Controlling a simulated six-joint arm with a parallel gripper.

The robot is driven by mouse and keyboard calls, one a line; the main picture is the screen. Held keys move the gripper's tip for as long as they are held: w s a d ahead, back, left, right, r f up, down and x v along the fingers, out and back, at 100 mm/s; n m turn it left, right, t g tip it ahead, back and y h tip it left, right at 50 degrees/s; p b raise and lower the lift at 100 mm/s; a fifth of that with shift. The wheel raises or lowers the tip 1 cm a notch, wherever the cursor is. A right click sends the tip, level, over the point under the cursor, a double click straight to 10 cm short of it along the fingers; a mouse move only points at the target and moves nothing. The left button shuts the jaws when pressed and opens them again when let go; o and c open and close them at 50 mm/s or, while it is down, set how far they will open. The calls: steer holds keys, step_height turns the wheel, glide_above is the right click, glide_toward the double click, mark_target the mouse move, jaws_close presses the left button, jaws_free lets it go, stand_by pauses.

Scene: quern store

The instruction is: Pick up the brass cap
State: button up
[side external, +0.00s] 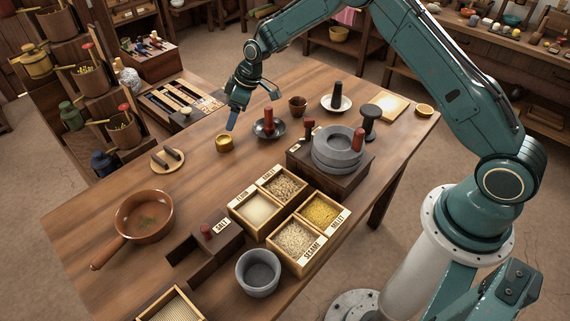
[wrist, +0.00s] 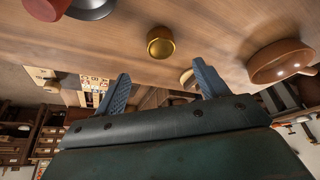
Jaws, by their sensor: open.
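The brass cap (side external: 224,143) is a small round gold-coloured piece on the wooden table, left of a dark bowl. It also shows in the wrist view (wrist: 160,42), in line with the space between the fingers and beyond their tips. My gripper (side external: 252,110) is open and empty, above the table and just up and right of the cap in the side view. Its two blue fingers show spread apart in the wrist view (wrist: 161,72). Nothing is between them, and they appear apart from the cap.
A dark bowl with a red-handled pestle (side external: 269,118) stands right of the cap. A stone quern (side external: 338,150), grain boxes (side external: 290,210) and a brown pan (side external: 143,214) are farther off. A small board with dark pieces (side external: 167,159) lies to the left. Bare table surrounds the cap.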

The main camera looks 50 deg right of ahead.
glide_above(224, 139)
steer(key=s+d, duration=0.2)
steer(key=shift+w+a+f, duration=0.1)
steer(key=shift+f, duration=1.15)
steer(key=shift+a+f, duration=0.1)
steer(key=shift+f, duration=1.1)
steer(key=shift+f, duration=0.1)
steer(key=shift+x, duration=2.5)
steer(key=shift+a, duration=0.15)
steer(key=c, duration=1.1)
